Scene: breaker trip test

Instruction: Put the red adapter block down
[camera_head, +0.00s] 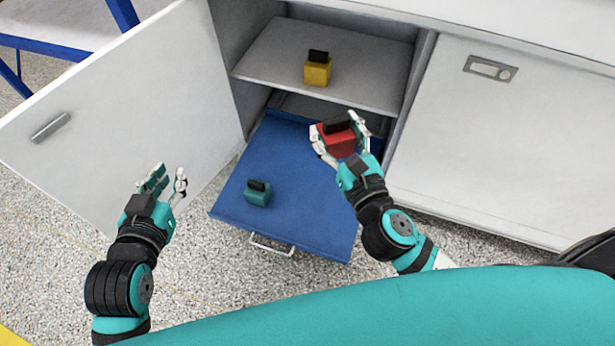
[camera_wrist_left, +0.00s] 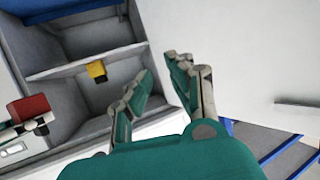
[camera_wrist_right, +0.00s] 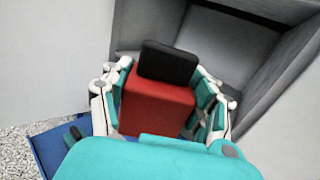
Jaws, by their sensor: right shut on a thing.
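The red adapter block (camera_head: 340,142), with a black top piece, is held in my right gripper (camera_head: 338,130) above the right back part of the pulled-out blue drawer (camera_head: 290,195). In the right wrist view the red block (camera_wrist_right: 155,107) sits between the fingers on both sides. In the left wrist view the red block (camera_wrist_left: 29,107) shows at the left edge. My left gripper (camera_head: 165,182) is open and empty, left of the drawer, in front of the open cabinet door. Part of the drawer floor is hidden under the right gripper and block.
A teal block (camera_head: 257,194) with a black top stands on the drawer's left front part. A yellow block (camera_head: 317,72) stands on the shelf (camera_head: 270,58) above. The open door (camera_head: 130,110) is at left, a closed door (camera_head: 500,150) at right. The drawer's middle is clear.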

